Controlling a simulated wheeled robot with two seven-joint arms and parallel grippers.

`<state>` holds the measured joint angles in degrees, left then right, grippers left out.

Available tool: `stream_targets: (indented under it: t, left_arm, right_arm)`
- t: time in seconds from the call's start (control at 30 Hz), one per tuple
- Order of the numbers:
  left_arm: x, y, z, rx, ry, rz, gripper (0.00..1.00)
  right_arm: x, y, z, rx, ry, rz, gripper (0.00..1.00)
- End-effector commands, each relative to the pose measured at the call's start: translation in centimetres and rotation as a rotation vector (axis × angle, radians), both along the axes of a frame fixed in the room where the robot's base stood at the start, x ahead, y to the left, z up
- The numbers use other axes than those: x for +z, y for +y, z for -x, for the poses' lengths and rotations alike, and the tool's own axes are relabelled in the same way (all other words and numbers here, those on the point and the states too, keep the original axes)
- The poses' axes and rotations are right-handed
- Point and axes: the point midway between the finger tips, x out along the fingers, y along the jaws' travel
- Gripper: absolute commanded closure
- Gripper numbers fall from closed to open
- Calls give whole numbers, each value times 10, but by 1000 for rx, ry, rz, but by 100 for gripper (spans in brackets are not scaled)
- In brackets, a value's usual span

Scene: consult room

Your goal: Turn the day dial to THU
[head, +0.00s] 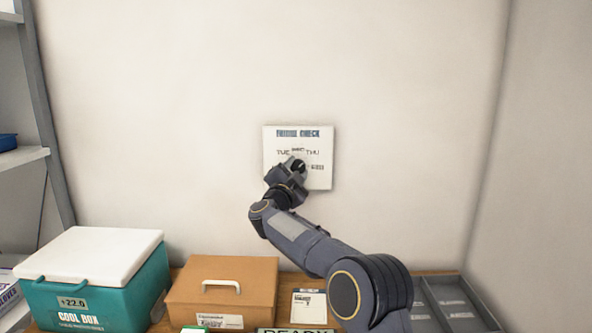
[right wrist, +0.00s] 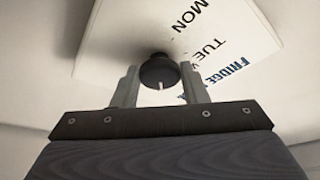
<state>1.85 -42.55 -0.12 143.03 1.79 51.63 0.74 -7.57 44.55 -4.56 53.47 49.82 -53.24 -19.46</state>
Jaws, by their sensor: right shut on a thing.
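A white "FRIDGE CHECK" board (head: 320,172) hangs on the back wall, with day words around its middle; TUE and THU are readable in the head view. My right gripper (head: 295,167) is at the board's centre and covers most of the dial there. In the right wrist view, the round black day dial (right wrist: 159,70) sits between the two fingers of my right gripper (right wrist: 160,82), which is shut on it. A short white mark shows on the dial. MON and TUE show on the board (right wrist: 120,35); which day the mark points at I cannot tell. My left gripper is out of view.
Below the board, a teal cool box (head: 100,290) with a white lid, a brown case (head: 222,290) with a handle, a small label card (head: 308,305) and a grey divided tray (head: 450,300) stand on the counter. The wall around the board is clear.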

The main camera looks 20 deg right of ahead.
Motion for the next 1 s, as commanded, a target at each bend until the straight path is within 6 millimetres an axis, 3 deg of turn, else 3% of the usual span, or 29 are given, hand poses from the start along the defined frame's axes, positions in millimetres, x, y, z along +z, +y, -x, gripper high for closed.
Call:
stream_targets:
  t: [0.5,0.53,0.67,1.0]
  left_arm:
    - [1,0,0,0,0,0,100]
    - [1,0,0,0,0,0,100]
    - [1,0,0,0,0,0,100]
    - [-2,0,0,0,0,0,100]
  right_arm:
    - [0,0,0,-1,-9,-16,83]
    - [0,0,0,-1,-9,-16,56]
    - [0,0,0,0,-8,-17,39]
    - [-2,3,3,1,-8,-16,39]
